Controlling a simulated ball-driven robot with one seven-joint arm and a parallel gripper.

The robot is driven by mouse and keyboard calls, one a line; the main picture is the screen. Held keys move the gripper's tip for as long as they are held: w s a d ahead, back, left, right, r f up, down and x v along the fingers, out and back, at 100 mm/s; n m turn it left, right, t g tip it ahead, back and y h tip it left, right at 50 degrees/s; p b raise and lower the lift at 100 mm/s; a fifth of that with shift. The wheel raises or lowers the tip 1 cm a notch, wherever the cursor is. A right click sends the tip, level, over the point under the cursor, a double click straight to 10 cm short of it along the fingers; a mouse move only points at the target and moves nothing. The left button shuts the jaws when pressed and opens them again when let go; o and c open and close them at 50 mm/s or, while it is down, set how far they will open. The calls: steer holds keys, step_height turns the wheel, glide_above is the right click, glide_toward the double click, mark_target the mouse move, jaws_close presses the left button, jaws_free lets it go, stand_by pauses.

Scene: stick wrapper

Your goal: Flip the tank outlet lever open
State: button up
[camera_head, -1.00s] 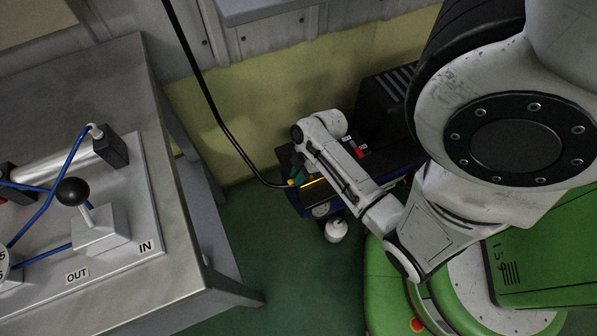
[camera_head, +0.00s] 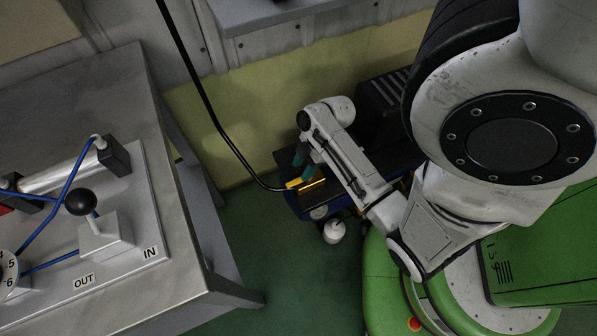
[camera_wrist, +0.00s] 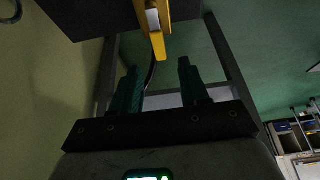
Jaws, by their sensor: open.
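A yellow lever-like part (camera_head: 293,184) shows at the end of a black hose, on the low blue-and-black unit (camera_head: 290,198) on the floor. In the wrist view a yellow bar (camera_wrist: 158,45) hangs from a dark box at the top centre, just beyond and between my fingertips. It appears to be the same part. My gripper (camera_head: 305,162) has teal fingers and is beside the yellow part. In the wrist view my gripper (camera_wrist: 159,68) is open, its fingers apart with nothing between them. I cannot tell whether a finger touches the lever.
The black hose (camera_head: 213,118) runs down to the unit. A white bottle-like thing (camera_head: 334,231) is beside it. A metal table (camera_head: 75,95) at left carries a panel with a black-knobbed lever (camera_head: 80,202) and OUT and IN labels. Green floor (camera_head: 270,250) between is clear.

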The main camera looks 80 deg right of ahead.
steer(key=v, duration=0.5)
steer(key=shift+p, duration=0.4)
steer(key=w+a+r+m+g+h+p, duration=0.1)
steer(key=w+a+r+m+p, duration=0.2)
steer(key=a+r+p, duration=0.3)
steer(key=w+a+r+m+g+h+p, duration=0.1)
steer(key=w+a+r+p, duration=0.4)
steer(key=a+r, duration=0.7)
steer(key=m+g+p, duration=0.1)
steer(key=m, duration=0.1)
steer(key=shift+w+a+m+h, duration=0.15)
steer(key=shift+w+m+h, duration=0.05)
steer(key=shift+m+h, duration=0.1)
